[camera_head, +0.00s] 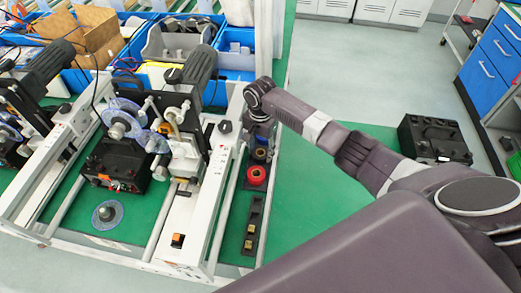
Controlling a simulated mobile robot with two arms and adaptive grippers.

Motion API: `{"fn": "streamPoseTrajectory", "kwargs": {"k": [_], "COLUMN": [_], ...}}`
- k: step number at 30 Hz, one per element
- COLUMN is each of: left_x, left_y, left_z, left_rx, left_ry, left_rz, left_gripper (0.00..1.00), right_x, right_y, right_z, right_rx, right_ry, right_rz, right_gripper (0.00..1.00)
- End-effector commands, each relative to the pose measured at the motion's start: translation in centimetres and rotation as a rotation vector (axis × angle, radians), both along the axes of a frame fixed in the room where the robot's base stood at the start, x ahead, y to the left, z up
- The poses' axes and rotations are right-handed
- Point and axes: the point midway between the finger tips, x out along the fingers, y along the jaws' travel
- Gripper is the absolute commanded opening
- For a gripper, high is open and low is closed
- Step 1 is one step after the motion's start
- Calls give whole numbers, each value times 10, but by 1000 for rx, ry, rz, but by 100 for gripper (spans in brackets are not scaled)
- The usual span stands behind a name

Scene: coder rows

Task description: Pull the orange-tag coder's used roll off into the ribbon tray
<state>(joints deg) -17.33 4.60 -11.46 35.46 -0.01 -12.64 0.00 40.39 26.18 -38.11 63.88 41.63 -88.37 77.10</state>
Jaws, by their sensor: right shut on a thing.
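The coder (116,160) is a black unit on a white frame at the left, with small orange marks on its front. It carries clear bluish discs (124,112) on its spindles. My right gripper (261,133) points down over the tray's far end, behind the red roll. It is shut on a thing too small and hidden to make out. My left gripper is out of view.
A second coder (14,125) stands at the left edge. Blue bins (238,42) line the back. A clear disc with a dark hub (107,214) lies in front of the coder. A black case (434,139) is on the right. The green floor between is clear.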

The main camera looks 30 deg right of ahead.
Motion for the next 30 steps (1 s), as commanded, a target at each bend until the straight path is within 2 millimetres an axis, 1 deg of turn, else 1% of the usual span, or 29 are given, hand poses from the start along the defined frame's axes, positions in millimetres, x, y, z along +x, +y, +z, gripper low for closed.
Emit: {"fn": "streamPoseTrajectory", "kwargs": {"k": [1, 6, 14, 18, 30], "left_x": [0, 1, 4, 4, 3], "left_y": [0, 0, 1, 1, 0], "left_z": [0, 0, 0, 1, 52], "left_rx": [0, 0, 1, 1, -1], "left_ry": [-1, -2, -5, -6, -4], "left_rz": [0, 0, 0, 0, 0], "left_gripper": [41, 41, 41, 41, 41], "right_x": [0, 0, 0, 0, 0], "right_y": [0, 0, 0, 0, 1], "right_z": [-1, 0, 0, 6, 54], "right_rx": [0, 0, 0, 0, 1], "right_ry": [0, 0, 0, -1, 0], "right_rz": [0, 0, 0, -1, 0], "right_gripper": [44, 62, 63, 63, 63]}}
